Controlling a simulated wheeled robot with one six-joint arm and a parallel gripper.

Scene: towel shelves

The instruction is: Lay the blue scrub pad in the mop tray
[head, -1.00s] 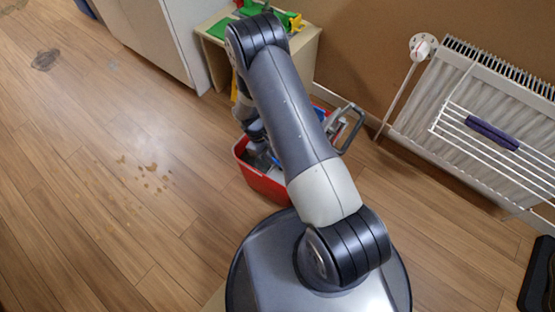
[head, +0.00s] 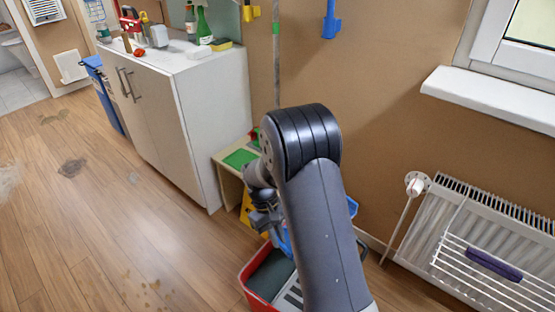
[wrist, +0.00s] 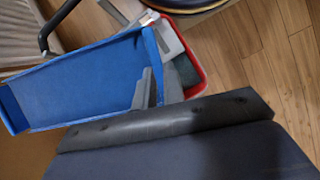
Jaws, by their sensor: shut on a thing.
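My gripper (wrist: 152,88) is shut on the right end wall of a shallow blue tray (wrist: 80,80) with raised rims, in the wrist view. In the head view my gripper (head: 266,218) is partly hidden beside my arm, above the red bucket (head: 252,292). Bits of the blue tray show on both sides of my arm (head: 352,207). The red bucket's rim also shows behind the tray in the wrist view (wrist: 199,75). A dark grey-green surface (head: 270,275) lies inside the bucket. I cannot make out a separate blue scrub pad.
A low table with a green top (head: 240,158) stands behind the bucket, next to a white cabinet (head: 205,110) with bottles and small items. A radiator (head: 480,235) with a white rack is at the right. The wooden floor (head: 90,225) at the left is open, with some stains.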

